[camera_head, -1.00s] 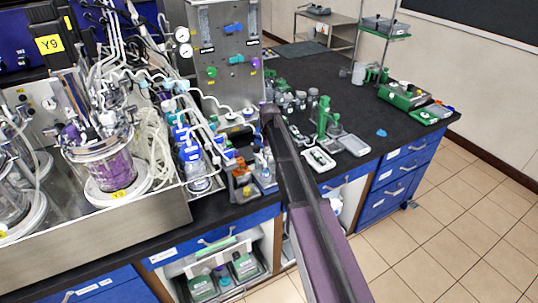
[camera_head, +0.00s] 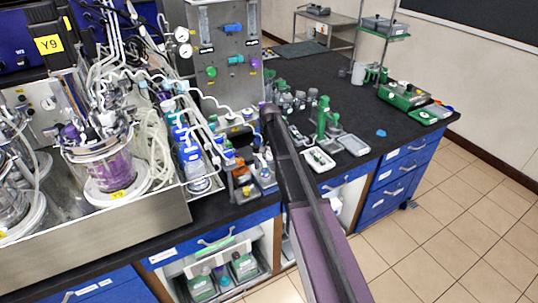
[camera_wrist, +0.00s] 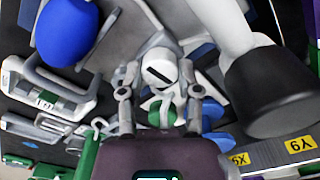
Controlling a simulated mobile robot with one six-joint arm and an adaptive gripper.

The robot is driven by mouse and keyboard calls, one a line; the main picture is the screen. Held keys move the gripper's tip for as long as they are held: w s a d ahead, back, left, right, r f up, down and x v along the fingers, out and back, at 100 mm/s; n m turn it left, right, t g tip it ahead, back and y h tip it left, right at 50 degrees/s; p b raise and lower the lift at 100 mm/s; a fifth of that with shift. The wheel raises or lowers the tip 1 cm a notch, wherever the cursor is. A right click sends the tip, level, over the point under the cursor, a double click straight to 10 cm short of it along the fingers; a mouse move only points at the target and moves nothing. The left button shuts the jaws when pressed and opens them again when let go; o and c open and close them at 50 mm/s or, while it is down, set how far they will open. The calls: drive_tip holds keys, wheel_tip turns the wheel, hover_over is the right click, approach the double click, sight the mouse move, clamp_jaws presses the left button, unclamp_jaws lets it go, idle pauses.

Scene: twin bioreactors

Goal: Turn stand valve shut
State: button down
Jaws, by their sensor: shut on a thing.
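In the wrist view my gripper (camera_wrist: 158,82) has one finger on each side of a small pale round part with a dark slot (camera_wrist: 160,69), which looks like the stand valve. The gripper is shut on it. A green piece (camera_wrist: 162,112) shows between the fingers, below the pale part. In the head view my arm reaches over the bench, and my gripper and the valve are hidden behind it. I cannot tell from the slot alone whether the valve is open or closed.
A blue rounded cap (camera_wrist: 66,30) and a large black-ended white part (camera_wrist: 270,90) crowd the gripper in the wrist view. In the head view, blue-capped bottles (camera_head: 188,150) and a steel tray (camera_head: 110,236) stand left of my arm; a green stand (camera_head: 323,118) is to its right.

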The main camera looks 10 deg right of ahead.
drive_tip(key=shift+s+m, duration=0.1)
drive_tip(key=shift+m, duration=0.3)
drive_tip(key=shift+c, duration=1.5)
unclamp_jaws()
